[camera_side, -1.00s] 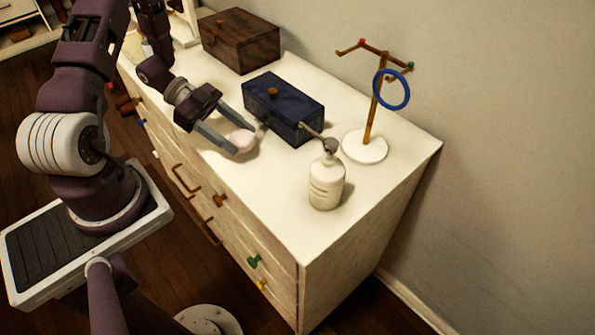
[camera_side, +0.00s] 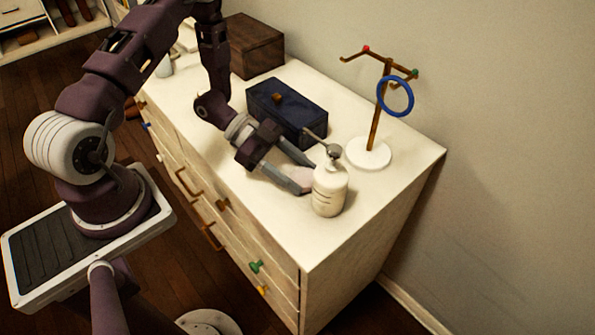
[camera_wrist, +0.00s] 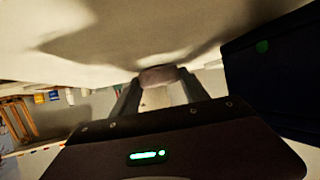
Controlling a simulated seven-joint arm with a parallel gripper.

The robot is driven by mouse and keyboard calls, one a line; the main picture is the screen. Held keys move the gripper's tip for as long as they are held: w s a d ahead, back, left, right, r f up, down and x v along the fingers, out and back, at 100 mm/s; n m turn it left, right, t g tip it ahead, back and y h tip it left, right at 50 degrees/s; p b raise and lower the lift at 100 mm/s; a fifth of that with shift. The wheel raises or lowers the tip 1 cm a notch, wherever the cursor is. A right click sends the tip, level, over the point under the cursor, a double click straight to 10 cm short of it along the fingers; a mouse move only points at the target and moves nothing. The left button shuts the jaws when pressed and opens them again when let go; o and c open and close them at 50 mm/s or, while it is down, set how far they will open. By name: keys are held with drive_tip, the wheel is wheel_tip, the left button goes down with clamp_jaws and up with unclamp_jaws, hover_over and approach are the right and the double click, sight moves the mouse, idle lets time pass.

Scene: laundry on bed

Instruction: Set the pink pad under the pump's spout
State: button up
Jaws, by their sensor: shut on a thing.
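The white pump bottle (camera_side: 329,190) stands upright near the dresser's front right part, with its grey spout (camera_side: 317,140) pointing left and back. The pink pad (camera_side: 299,175) is between the fingers of my gripper (camera_side: 303,178), low over the dresser top just left of the bottle. In the wrist view the pad (camera_wrist: 158,75) shows between the fingertips of my gripper (camera_wrist: 158,82), looking dark. The pad is partly hidden by the fingers. I cannot tell whether it touches the dresser top.
A dark blue box (camera_side: 287,108) with a knob lies behind my gripper. A stand (camera_side: 369,155) with a blue ring (camera_side: 396,98) is right of it, behind the bottle. A brown box (camera_side: 252,45) sits at the back.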

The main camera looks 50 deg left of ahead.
drive_tip(key=shift+f, duration=0.1)
drive_tip(key=o, duration=1.3)
drive_tip(key=shift+a+r, duration=0.1)
drive_tip(key=shift+r, duration=0.1)
drive_tip(key=v, duration=1.2)
